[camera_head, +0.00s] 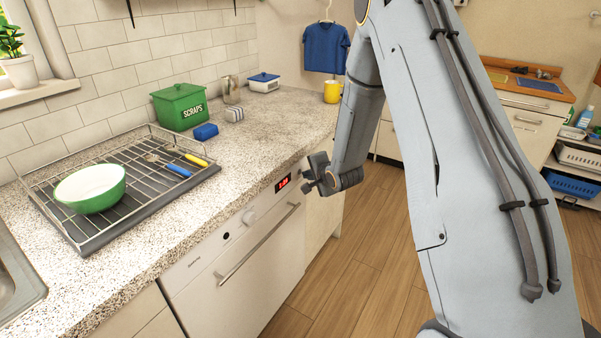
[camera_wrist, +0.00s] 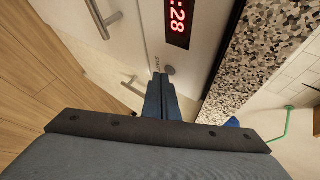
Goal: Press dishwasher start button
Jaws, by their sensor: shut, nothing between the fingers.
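The white dishwasher (camera_head: 238,270) is under the speckled counter, with its door closed. Its front panel has a red-lit display (camera_head: 283,183), a knob (camera_head: 248,217) and a dark round spot (camera_head: 227,236). My gripper (camera_head: 308,183) is just right of the display, in front of the panel's right end. In the wrist view its fingers (camera_wrist: 160,85) are shut and empty. Their tips point at a small round grey button (camera_wrist: 170,70) beside the display (camera_wrist: 179,18). The tips look very close to the button; I cannot tell whether they touch it.
The counter edge (camera_wrist: 225,85) runs close beside the fingers. The dishwasher's bar handle (camera_head: 258,245) sticks out below the panel. A dish rack (camera_head: 130,205) with a green bowl (camera_head: 90,188) and a green scraps bin (camera_head: 180,107) stand on the counter. The wooden floor (camera_head: 350,260) in front is clear.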

